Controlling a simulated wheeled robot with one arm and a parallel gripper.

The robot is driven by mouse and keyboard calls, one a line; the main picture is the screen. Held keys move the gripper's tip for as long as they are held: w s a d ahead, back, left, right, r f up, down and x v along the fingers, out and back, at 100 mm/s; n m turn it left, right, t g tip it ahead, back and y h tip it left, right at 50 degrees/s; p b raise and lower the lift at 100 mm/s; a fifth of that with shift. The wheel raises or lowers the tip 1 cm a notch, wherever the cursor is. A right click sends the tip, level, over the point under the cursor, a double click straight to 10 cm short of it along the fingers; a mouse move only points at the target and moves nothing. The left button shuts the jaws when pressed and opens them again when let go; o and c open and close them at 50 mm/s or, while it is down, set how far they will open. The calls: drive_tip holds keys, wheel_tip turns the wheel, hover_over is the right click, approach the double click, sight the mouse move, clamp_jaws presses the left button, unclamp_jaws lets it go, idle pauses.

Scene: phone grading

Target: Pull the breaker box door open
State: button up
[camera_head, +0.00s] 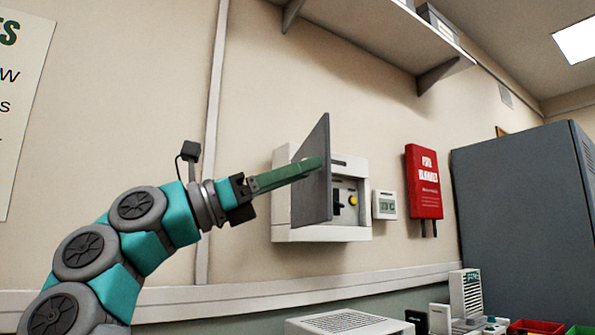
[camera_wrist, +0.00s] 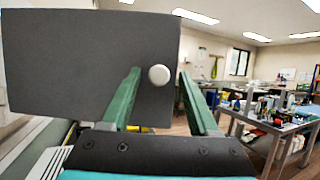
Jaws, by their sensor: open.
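The breaker box (camera_head: 282,234) is a white box on the wall in the head view. Its grey door (camera_head: 312,195) stands swung out from the box, showing part of the interior with a dark switch (camera_head: 337,207) and a yellow round button (camera_head: 353,200). My gripper (camera_head: 318,163) has green fingers and reaches to the door from the left. In the wrist view, the door (camera_wrist: 60,60) fills the upper left, with a round white knob (camera_wrist: 159,75) near its right edge. The open fingers (camera_wrist: 160,75) show on either side of the knob; I cannot tell whether they touch it.
A small white panel with a display (camera_head: 385,205) and a red box (camera_head: 423,182) hang right of the breaker box. A grey cabinet (camera_head: 520,210) stands further right. A shelf (camera_head: 380,30) is above. A cluttered workbench (camera_wrist: 285,120) shows in the wrist view.

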drive_tip(key=p+v, duration=0.1)
drive_tip(key=v, duration=0.6)
drive_tip(key=shift+a, duration=0.35)
